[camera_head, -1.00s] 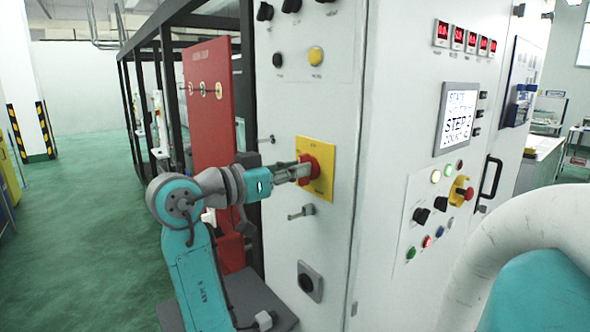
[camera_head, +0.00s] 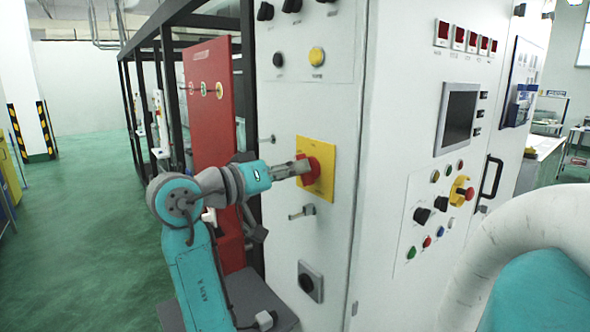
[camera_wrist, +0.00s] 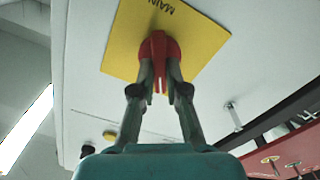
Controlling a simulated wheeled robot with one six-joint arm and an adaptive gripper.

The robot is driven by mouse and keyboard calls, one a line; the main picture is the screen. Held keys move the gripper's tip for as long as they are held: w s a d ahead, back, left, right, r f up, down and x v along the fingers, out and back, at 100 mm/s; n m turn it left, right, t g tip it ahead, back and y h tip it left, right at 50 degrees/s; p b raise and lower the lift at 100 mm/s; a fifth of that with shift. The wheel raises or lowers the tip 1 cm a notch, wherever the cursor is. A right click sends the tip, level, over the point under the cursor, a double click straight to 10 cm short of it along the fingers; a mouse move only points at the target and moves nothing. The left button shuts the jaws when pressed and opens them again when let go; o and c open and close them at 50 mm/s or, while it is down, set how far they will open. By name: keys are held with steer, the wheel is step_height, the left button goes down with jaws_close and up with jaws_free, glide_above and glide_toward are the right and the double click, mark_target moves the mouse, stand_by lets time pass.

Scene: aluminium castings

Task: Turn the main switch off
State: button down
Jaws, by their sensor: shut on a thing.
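The main switch is a red rotary knob (camera_head: 312,170) on a yellow square plate (camera_head: 318,187) on the side of the white cabinet. My gripper (camera_head: 298,170) reaches it from the left and is shut on the knob. In the wrist view the two fingers of my gripper (camera_wrist: 160,80) hold the red handle (camera_wrist: 158,47) between them. The yellow plate (camera_wrist: 120,45) shows tilted there, with the letters "MAIN" partly readable. In the head view, part of the knob is hidden behind the fingers.
The cabinet's screen (camera_head: 458,118) is dark, and the small displays (camera_head: 466,37) above show no digits. A metal handle (camera_head: 302,211) sticks out below the yellow plate. A red panel (camera_head: 209,110) stands left of the cabinet, close behind my arm.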

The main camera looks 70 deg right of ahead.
steer(key=n, duration=0.6)
steer(key=shift+w+f, duration=0.1)
steer(key=shift+w, duration=0.05)
steer(key=shift+d, duration=0.1)
stand_by(0.3)
steer(key=c, duration=1.2)
jaws_free()
steer(key=v, duration=1.2)
